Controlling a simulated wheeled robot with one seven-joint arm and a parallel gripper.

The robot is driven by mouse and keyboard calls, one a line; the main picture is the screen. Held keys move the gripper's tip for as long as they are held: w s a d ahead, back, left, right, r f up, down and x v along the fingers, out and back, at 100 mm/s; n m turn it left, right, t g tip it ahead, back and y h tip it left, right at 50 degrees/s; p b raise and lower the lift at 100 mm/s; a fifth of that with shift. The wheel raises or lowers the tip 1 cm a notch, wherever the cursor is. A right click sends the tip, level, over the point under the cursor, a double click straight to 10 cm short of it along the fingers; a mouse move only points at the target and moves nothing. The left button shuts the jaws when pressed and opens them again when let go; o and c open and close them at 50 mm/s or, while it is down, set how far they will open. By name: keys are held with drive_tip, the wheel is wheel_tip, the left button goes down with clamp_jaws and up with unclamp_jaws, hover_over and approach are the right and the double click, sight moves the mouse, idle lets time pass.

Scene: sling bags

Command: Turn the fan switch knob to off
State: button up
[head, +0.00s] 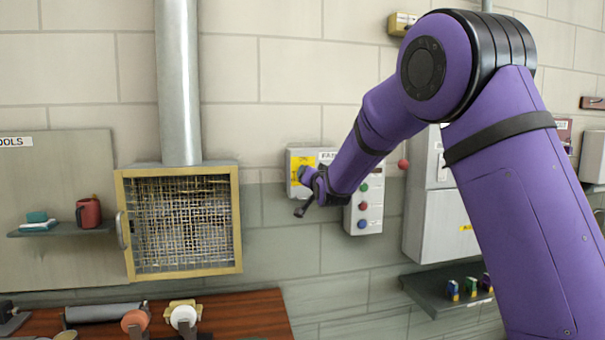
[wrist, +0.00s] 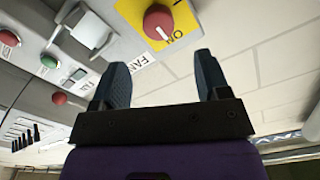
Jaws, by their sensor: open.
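The fan switch knob (wrist: 158,22) is round and red, on a yellow plate (wrist: 190,22) with the word ON printed beside it, in the wrist view. The plate is on a grey wall box (head: 293,187) labelled FAN, which shows in the head view behind my gripper. My gripper (wrist: 160,62) is open and empty, its two dark fingers pointing towards the box. The knob lies beyond the fingertips, roughly in line with the gap between them, and is apart from them. In the head view my gripper (head: 303,195) is in front of the box and the knob cannot be made out.
A grey button panel (head: 364,222) with several coloured buttons is right beside the fan box. A mesh-fronted cabinet (head: 240,240) is to the left, under a metal duct (head: 178,90). A wooden bench (head: 245,310) with tools is below. Grey electrical cabinets (head: 440,225) are further right.

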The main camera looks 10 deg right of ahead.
drive_tip(key=w, duration=0.9)
drive_tip(key=shift+d, duration=0.1)
drive_tip(key=c, duration=0.9)
